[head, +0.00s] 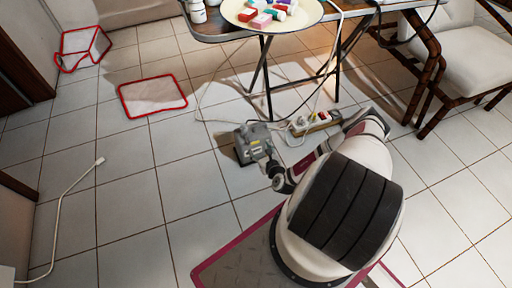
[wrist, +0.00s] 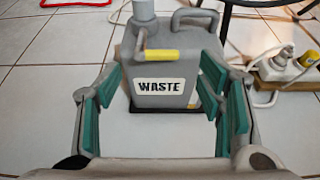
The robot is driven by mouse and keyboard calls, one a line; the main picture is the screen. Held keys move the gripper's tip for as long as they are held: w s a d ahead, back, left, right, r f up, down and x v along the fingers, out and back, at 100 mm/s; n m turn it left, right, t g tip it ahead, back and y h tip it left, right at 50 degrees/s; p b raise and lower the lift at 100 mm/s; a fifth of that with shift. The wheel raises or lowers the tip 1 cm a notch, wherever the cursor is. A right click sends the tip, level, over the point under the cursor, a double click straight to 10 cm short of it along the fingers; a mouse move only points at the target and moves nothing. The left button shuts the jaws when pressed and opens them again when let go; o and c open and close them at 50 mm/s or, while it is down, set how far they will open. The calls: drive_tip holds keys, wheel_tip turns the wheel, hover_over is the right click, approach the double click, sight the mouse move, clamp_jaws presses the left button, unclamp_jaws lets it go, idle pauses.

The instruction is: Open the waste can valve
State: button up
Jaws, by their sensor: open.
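The grey waste can (wrist: 190,95) stands on the tiled floor in the middle of the wrist view, with a white WASTE label on its front. It also shows in the head view (head: 246,152), beyond the end of my arm. A yellow piece (wrist: 162,54), which looks like the valve handle, lies sideways across the can's upper front. A grey pipe rises from the top. My gripper (wrist: 160,88) is open and empty, its teal-padded fingers to the left and right of the can's front. I cannot tell whether either finger touches the can.
A power strip (head: 314,123) with plugs and cables lies right of the can. A folding table (head: 215,31) with a tray stands behind, beside a chair (head: 478,57). The floor at left is mostly clear except for a white cable (head: 68,193).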

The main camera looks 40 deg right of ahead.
sight(255, 142)
drive_tip(key=shift+b+x, duration=0.95)
drive_tip(key=shift+x, duration=1.8)
drive_tip(key=shift+c, duration=0.6)
drive_tip(key=c, duration=0.9)
drive_tip(key=shift+o, duration=0.2)
drive_tip(key=shift+d, duration=0.15)
